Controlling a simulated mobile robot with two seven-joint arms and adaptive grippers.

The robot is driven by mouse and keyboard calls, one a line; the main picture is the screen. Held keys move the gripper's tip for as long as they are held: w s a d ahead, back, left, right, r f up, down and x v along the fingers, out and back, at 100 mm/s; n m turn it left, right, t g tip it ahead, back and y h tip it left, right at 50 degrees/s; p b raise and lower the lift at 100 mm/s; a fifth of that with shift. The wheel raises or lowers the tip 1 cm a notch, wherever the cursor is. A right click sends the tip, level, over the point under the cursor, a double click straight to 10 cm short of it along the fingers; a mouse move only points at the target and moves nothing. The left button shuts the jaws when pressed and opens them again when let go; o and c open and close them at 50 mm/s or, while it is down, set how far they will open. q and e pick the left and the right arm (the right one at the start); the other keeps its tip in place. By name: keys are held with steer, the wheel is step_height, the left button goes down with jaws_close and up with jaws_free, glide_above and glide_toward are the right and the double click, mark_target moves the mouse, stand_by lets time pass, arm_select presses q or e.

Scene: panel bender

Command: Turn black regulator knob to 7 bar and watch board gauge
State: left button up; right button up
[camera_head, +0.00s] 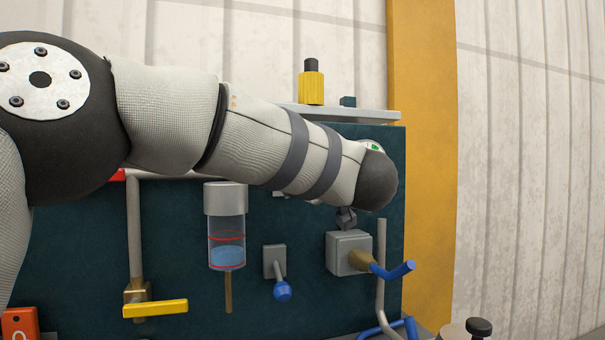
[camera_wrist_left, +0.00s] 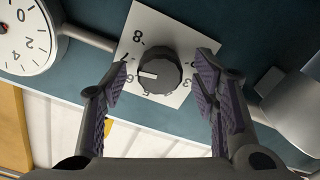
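The black regulator knob (camera_wrist_left: 158,72) with a white pointer mark sits on a white plate (camera_wrist_left: 150,30) with a number scale in the left wrist view. In the head view my left arm hides the knob and gauge. My right gripper is not in view.
The dark green board (camera_head: 185,260) carries a yellow-handled valve (camera_head: 155,308), a clear bowl with blue liquid (camera_head: 227,250), a small blue-tipped lever (camera_head: 282,290) and a grey box with a blue lever (camera_head: 350,252). A yellow post (camera_head: 425,150) stands behind at right.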

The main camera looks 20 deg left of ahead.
arm_select(q)
steer(key=v, duration=1.2)
stand_by(0.3)
